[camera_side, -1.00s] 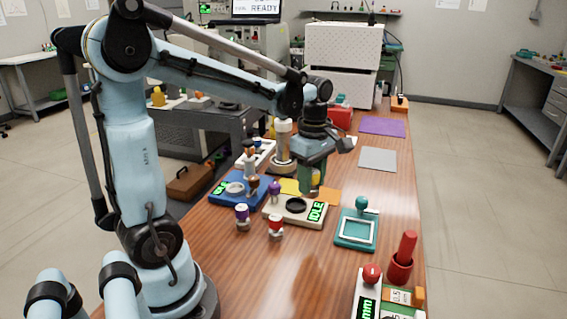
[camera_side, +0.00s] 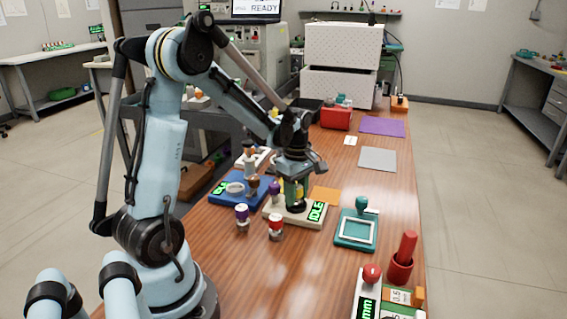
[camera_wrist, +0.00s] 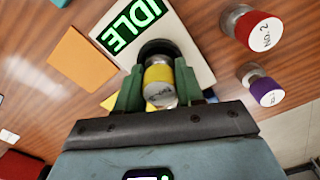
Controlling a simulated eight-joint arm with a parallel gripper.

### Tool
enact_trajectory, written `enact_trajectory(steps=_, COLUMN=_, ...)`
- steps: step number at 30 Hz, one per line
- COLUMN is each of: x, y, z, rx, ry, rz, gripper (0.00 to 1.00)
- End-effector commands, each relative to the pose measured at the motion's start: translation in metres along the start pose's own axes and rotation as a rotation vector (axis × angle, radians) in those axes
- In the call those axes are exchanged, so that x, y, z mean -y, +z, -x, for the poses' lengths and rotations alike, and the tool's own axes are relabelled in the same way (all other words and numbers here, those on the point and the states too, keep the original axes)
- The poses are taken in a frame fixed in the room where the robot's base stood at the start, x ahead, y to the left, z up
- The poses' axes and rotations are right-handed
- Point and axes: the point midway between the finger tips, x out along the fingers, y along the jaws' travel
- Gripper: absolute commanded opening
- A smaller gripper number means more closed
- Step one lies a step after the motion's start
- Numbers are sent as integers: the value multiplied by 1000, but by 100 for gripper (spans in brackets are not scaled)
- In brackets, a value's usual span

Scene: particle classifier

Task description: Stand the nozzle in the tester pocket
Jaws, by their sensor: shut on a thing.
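The tester is a cream block (camera_side: 285,215) with a green IDLE display and a dark round pocket. It also shows in the wrist view (camera_wrist: 195,58), where the black pocket (camera_wrist: 158,46) lies just beyond the fingertips. My gripper (camera_wrist: 158,86) is shut on the nozzle (camera_wrist: 158,76), a yellow-banded piece with a pale labelled end, held between the green fingers. In the side view my gripper (camera_side: 296,194) is low over the tester, and the nozzle is mostly hidden by the fingers. It lines up with the pocket; I cannot tell whether its lower end is inside.
Purple-topped (camera_side: 242,213) and red-topped (camera_side: 276,226) pieces stand in front of the tester. A blue device (camera_side: 228,198) sits to its left. An orange mat (camera_side: 326,196) lies behind, and a teal frame stand (camera_side: 356,232) stands to the right. The front middle of the table is clear.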

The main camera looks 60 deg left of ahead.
Motion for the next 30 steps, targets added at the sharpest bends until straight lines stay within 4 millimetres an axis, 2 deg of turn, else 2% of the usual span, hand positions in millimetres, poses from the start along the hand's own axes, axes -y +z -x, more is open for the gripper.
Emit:
enact_trajectory(steps=9, x=0, y=0, z=-3, rx=0, ry=0, rz=0, gripper=4)
enact_trajectory(steps=10, x=0, y=0, z=-3, rx=0, ry=0, rz=0, gripper=40)
enact_trajectory(steps=15, x=0, y=0, z=-2, rx=0, ry=0, rz=0, gripper=63)
enact_trajectory(steps=25, x=0, y=0, z=0, rx=0, ry=0, rz=0, gripper=63)
enact_trajectory(steps=30, x=0, y=0, z=17, rx=0, ry=0, rz=0, gripper=63)
